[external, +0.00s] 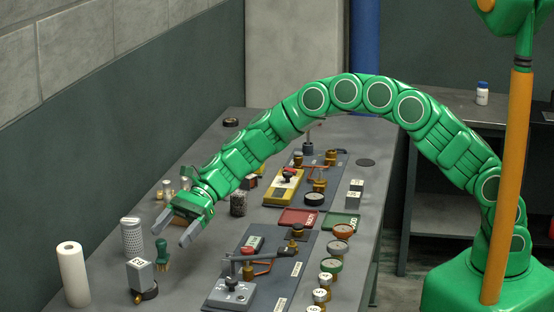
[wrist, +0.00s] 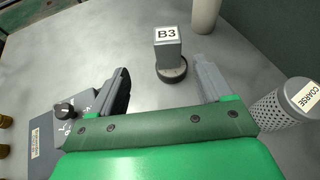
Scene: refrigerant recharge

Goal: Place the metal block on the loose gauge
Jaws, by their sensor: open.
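The metal block (external: 140,272) is a grey upright cuboid marked B3, at the near left of the bench. It also shows at the top middle of the wrist view (wrist: 168,54). A dark round gauge (external: 149,293) lies under it, and the block appears to rest on it, off centre. The gauge's dark rim (wrist: 174,79) shows in front of the block in the wrist view; its face is mostly hidden. My gripper (external: 172,235) is open and empty, above the bench and apart from the block. In the wrist view the block stands beyond the gap between the fingers (wrist: 163,68).
A grey panel with a knob (external: 232,290) lies to the right. Bare bench surrounds the block's front.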

